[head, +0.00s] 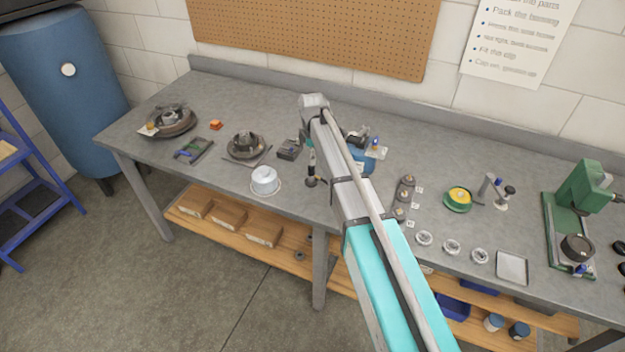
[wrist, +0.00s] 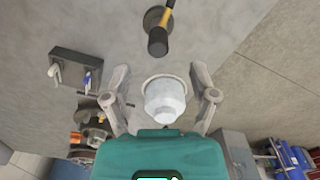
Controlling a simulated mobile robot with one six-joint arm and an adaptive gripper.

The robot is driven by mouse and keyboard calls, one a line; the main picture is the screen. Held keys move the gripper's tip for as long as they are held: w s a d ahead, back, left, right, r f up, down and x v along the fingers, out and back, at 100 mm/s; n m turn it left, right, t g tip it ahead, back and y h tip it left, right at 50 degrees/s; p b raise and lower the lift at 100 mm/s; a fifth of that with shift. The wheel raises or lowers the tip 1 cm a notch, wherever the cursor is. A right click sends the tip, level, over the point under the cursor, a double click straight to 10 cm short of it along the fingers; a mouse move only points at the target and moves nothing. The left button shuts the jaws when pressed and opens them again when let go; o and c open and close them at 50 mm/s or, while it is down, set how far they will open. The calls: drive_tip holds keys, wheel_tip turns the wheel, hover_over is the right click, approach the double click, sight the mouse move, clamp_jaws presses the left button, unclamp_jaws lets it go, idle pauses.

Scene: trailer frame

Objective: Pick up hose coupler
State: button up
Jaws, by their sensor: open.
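A black and gold fitting (wrist: 158,38) with a round dark end stands near the bench's front edge; it looks like the hose coupler, but I cannot be sure. In the head view the fitting (head: 312,182) is just left of my arm. My gripper (wrist: 159,70) is open in the wrist view, its two fingers spread apart. The fitting appears beyond the fingertips. A white lidded pot (wrist: 165,100) shows between the fingers, seemingly below them and not gripped. In the head view the pot (head: 265,181) stands left of the fitting. My arm hides part of the bench there.
Left are a hub (head: 246,145) and an orange block (head: 215,125).

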sight(312, 172)
drive_tip(key=shift+f+b, duration=1.25)
drive_tip(key=shift+f, duration=0.25)
drive_tip(key=shift+w+a+f+b, duration=0.1)
drive_tip(key=shift+a+f+b, duration=0.05)
drive_tip(key=shift+f+b, duration=2.45)
clamp_jaws()
